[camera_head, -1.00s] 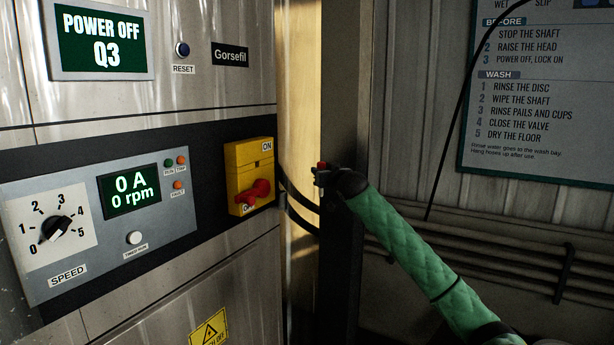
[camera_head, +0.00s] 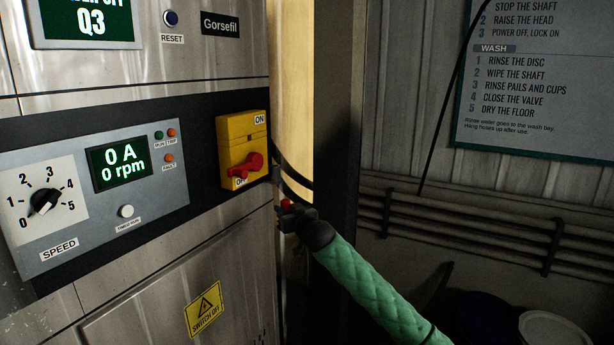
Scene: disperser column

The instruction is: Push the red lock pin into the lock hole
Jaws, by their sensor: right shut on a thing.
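The red lock pin (camera_head: 286,203) shows as a small red piece at the jaws of my right gripper (camera_head: 283,213). The gripper is shut on it, and its dark jaws hide most of the pin. A yellow switch box (camera_head: 231,129) is on the steel cabinet, with its red handle (camera_head: 246,165) near the OFF mark. The gripper is below and to the right of this box, at the cabinet's right edge, apart from the box. I cannot make out the lock hole. My left gripper is not in view.
Left of the switch is a grey control panel (camera_head: 150,200) with a speed dial (camera_head: 44,202) and a display reading 0 A, 0 rpm. Dark pipes (camera_head: 480,222) run along the back wall at right. A dark post (camera_head: 335,120) stands behind my right arm.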

